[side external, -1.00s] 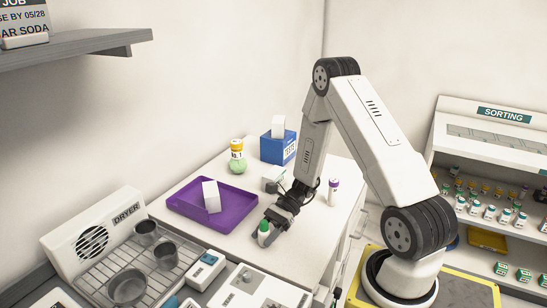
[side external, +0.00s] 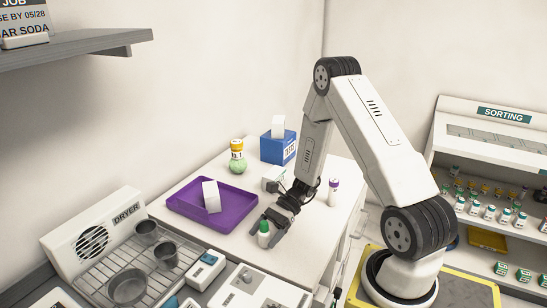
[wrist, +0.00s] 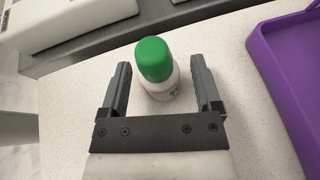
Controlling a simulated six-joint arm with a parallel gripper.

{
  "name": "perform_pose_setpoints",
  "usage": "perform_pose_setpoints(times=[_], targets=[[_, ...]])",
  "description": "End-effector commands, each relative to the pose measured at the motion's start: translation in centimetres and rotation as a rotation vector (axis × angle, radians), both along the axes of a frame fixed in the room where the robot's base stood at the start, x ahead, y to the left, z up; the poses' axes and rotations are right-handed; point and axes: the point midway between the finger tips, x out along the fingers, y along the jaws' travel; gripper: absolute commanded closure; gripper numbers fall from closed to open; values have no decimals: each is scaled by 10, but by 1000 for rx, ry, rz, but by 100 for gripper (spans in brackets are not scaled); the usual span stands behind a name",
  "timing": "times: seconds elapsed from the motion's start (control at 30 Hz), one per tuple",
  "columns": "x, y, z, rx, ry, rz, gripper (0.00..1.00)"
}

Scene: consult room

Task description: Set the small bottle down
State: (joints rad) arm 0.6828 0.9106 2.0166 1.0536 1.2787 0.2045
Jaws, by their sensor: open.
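The small bottle (side external: 264,235) is white with a green cap and stands upright on the white counter (side external: 312,222). In the wrist view the bottle (wrist: 157,70) is between the two dark fingers of my gripper (wrist: 163,85), with a gap showing on each side. My gripper (side external: 268,222) is open and low over the counter at the bottle.
A purple tray (side external: 236,208) holding a white box (side external: 211,196) lies left of the bottle. A yellow-capped container (side external: 237,160), a blue box (side external: 270,148) and a purple-capped vial (side external: 333,192) stand farther back. A dryer rack (side external: 100,284) is at front left.

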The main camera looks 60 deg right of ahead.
Motion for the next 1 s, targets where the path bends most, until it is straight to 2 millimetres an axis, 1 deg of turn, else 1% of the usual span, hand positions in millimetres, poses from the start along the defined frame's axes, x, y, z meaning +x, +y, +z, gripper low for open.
perform_pose_setpoints(times=[0.17,0.5,0.7,0.83,1.0], targets=[[-4,-18,8,-1,-3,-4,18],[-15,-68,28,-3,-2,-4,18],[-21,-93,39,-3,-2,-3,18],[-24,-101,43,-1,-1,-1,18],[-25,-106,45,-1,0,-1,18]])
